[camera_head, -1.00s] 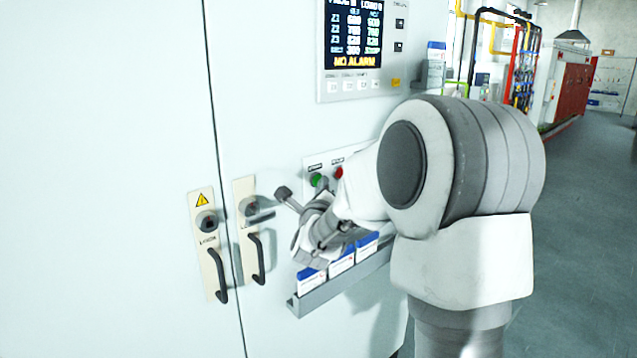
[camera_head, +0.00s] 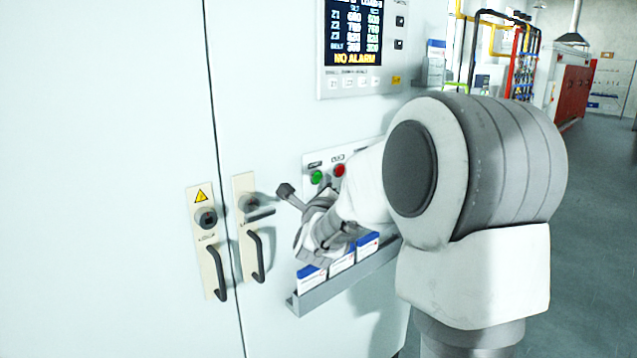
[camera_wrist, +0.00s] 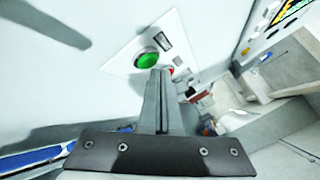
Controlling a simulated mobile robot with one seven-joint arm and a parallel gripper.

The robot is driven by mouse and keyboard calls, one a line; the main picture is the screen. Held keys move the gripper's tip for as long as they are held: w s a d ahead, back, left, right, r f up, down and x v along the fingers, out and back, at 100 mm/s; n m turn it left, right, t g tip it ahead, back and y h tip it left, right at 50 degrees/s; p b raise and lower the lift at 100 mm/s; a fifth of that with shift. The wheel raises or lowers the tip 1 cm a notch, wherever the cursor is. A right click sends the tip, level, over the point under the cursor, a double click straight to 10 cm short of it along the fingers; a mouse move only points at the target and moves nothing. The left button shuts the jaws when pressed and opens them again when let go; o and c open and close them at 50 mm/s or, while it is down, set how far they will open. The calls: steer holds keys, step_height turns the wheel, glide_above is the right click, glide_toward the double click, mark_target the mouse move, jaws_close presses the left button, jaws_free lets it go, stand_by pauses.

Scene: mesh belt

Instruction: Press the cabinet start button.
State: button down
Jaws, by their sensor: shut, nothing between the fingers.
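The green start button (camera_head: 317,177) sits on a white panel (camera_head: 309,160) on the pale cabinet, left of a red button (camera_head: 339,170). In the wrist view the green button (camera_wrist: 146,60) is just beyond the tips of my gripper (camera_wrist: 155,74), and the red button (camera_wrist: 171,71) is partly hidden behind the fingers. My gripper's fingers are shut and empty, pointing toward the panel. Whether the tips touch the green button cannot be told. In the head view my gripper (camera_head: 326,186) is near the panel's lower edge, partly hidden by my wrist.
A rack (camera_head: 345,279) with blue-and-white boxes (camera_head: 312,281) projects from the cabinet below my wrist. Two black door handles (camera_head: 219,274) and (camera_head: 257,255) stand out at the left. A display (camera_head: 354,37) above reads NO ALARM. Open floor lies to the right.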

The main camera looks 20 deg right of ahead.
steer(key=shift+s+d, duration=0.1)
steer(key=shift+s, duration=0.15)
steer(key=s+b, duration=0.1)
steer(key=s+d+b, duration=0.1)
steer(key=s, duration=0.1)
steer(key=s+b, duration=0.1)
steer(key=shift+s+d, duration=0.35)
stand_by(0.7)
